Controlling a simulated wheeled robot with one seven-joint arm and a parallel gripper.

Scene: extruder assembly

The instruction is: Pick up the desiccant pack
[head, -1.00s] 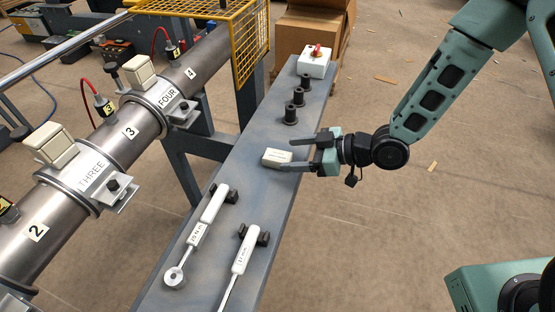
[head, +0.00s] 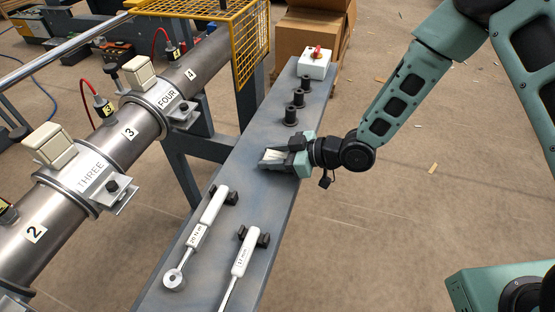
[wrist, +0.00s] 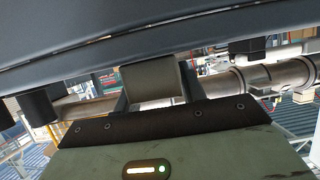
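The desiccant pack (head: 272,155) is a small pale block at the middle of the grey bench (head: 222,165) in the head view. My gripper (head: 273,159) reaches it from the right, with its dark fingers on either side of it, hiding much of it. In the wrist view the pack (wrist: 152,82) shows as a grey-beige block between the two fingers (wrist: 153,92). The fingers appear to press on both its sides. The pack is at or very close to the bench top; I cannot tell whether it touches.
Several black spools (head: 298,97) and a white switch box with a red knob (head: 315,63) stand farther along the bench. Two white-handled tools (head: 215,205) (head: 245,250) rest in black holders nearer. The extruder barrel (head: 113,152) and a yellow guard (head: 248,45) are at left.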

